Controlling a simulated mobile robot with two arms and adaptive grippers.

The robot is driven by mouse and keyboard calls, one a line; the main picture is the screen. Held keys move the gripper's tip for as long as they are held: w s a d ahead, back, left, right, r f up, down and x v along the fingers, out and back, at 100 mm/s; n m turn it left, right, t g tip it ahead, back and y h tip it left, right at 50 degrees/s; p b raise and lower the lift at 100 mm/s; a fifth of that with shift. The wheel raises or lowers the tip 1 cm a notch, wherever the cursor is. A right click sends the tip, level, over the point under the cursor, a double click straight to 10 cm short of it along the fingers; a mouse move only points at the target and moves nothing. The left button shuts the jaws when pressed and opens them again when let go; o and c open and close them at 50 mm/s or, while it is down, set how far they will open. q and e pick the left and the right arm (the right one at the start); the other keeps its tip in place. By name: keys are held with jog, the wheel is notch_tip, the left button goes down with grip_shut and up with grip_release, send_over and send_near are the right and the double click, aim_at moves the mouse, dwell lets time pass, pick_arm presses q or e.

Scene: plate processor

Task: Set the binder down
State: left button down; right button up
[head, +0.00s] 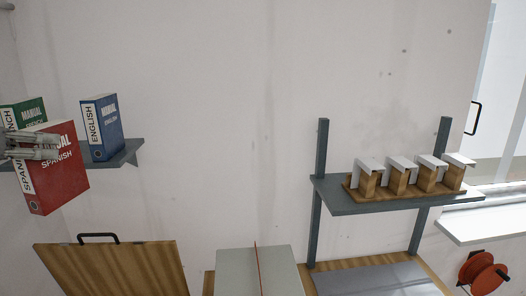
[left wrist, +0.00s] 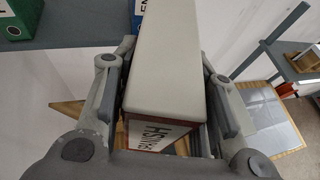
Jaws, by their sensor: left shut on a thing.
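The red Spanish manual binder (head: 58,178) is at the left of the head view, upright and slightly tilted. My left gripper (head: 40,145) is shut on it, with its fingers across the upper part. In the left wrist view the binder (left wrist: 165,65) sits between the two fingers (left wrist: 165,95), pale side facing the camera. The binder is in front of the wall shelf (head: 128,152); I cannot tell whether it touches the shelf. My right gripper is not in view.
A blue English binder (head: 101,127) and a partly hidden green French binder (head: 25,113) stand on the shelf. Below is a wooden panel with a black handle (head: 110,268). At right, a grey rack shelf (head: 335,203) holds several wood-and-white pieces. The wall between is bare.

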pick_arm(q)
jog(key=s+d+f+m+g+h, duration=0.25)
jog(key=s+d+f, duration=0.25)
jog(key=d+f, duration=0.5)
jog(key=s+d+f+m+g+h, duration=0.1)
jog(key=s+d+f+m+h, duration=0.2)
jog(key=s+d+f, duration=0.6)
jog(key=s+d+f+m+g+h, duration=0.25)
jog(key=d+f, duration=0.45)
jog(key=f, duration=0.6)
jog(key=s+d+r+m+g+h, duration=0.35)
jog(key=d+r+m+g, duration=0.3)
jog(key=d, duration=0.65)
jog(key=w+a+f+n+t+y+b, duration=0.1)
jog(key=w+a+f+n+t+y, duration=0.2)
jog(key=a, duration=0.4)
jog(key=w+a+f+n+t, duration=0.1)
jog(key=a+f+n+t, duration=0.3)
jog(key=a, duration=0.3)
notch_tip(320, 180, down, 11)
jog(key=m+b, duration=0.1)
jog(key=b, duration=0.9)
jog(key=shift+d+b, duration=0.3)
jog(key=shift+d, duration=0.1)
jog(key=shift+r, duration=0.15)
